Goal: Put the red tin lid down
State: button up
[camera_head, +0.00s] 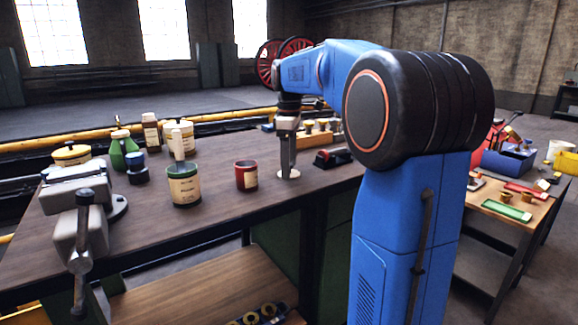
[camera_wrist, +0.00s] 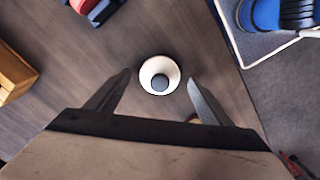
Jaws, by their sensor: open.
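A pale round piece with a dark round centre, which looks like the lid (camera_wrist: 150,68), lies on the bench between the fingers of my gripper (camera_wrist: 160,79) in the wrist view. In the head view the lid (camera_head: 289,174) shows as a pale disc on the bench, directly under my gripper (camera_head: 288,158). The fingers are apart, with a gap on each side of it. Its colour does not read as red. The red tin (camera_head: 246,178) stands upright just left of my gripper, with its top open.
A green tin (camera_head: 184,190) with a pale upright handle stands farther left, near a green bottle (camera_head: 124,152) and a grey vise (camera_head: 80,215). A black-and-red tool (camera_head: 332,158) lies right of my gripper. A wooden block (camera_head: 318,138) with knobs stands behind. The front bench strip is clear.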

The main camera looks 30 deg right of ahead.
notch_tip(320, 180, up, 11)
jog(key=shift+r, duration=0.2)
dwell(0.3)
jog(key=s+a+f+m+t, duration=0.1)
jog(key=s+a+f+m, duration=0.1)
jog(key=s+a+f, duration=0.4)
jog(key=s+a+f+m+t, duration=0.1)
jog(key=s+a+f+m, duration=0.2)
jog(key=s, duration=0.5)
jog(key=s+a+f+m+t, duration=0.1)
jog(key=s+a+f+m, duration=0.1)
jog(key=s+f, duration=0.6)
jog(key=s+a+f+m+t, duration=0.1)
jog(key=s+a+f, duration=0.3)
jog(key=s+f, duration=0.4)
notch_tip(320, 180, down, 3)
jog(key=shift+a+m+t, duration=0.4)
jog(key=shift+m, duration=0.3)
